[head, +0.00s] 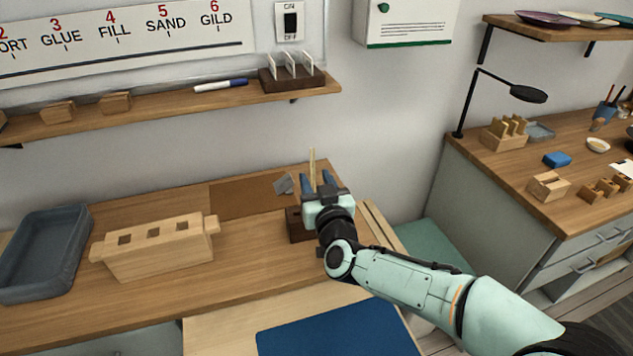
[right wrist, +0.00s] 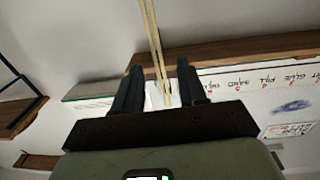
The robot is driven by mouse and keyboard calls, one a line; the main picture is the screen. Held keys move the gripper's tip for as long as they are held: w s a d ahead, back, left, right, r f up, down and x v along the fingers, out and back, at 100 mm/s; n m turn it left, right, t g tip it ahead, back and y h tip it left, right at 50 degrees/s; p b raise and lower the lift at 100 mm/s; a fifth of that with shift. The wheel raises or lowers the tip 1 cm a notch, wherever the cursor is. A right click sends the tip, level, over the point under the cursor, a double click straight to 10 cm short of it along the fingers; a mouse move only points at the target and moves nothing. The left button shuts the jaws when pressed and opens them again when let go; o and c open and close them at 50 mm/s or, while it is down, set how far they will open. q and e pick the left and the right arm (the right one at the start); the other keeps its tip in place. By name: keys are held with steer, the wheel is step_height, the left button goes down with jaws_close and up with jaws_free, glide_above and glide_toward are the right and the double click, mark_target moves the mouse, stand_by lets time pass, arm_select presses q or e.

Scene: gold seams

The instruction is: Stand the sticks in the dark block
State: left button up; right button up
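Two thin pale sticks (head: 313,162) stand close together, upright, above the dark brown block (head: 295,226) on the wooden bench. My right arm partly covers the block, and the sticks' lower ends are hidden. My right gripper (head: 317,182) points toward the wall with a finger on either side of the sticks. In the right wrist view the sticks (right wrist: 153,42) pass between the fingers, with gaps visible on both sides, so the gripper looks open. My left gripper is in neither view.
A pale wooden block with square holes (head: 160,249) and a grey tray (head: 45,254) stand left on the bench. A small grey piece (head: 283,184) is beside my gripper. A blue mat (head: 335,331) lies in front. A wall shelf (head: 160,105) hangs above.

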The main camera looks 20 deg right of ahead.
stand_by(0.5)
steer(key=s, duration=0.9)
steer(key=shift+p, duration=0.3)
steer(key=shift+a, duration=0.1)
step_height(320, 180, up, 6)
steer(key=p, duration=0.5)
stand_by(0.3)
stand_by(0.4)
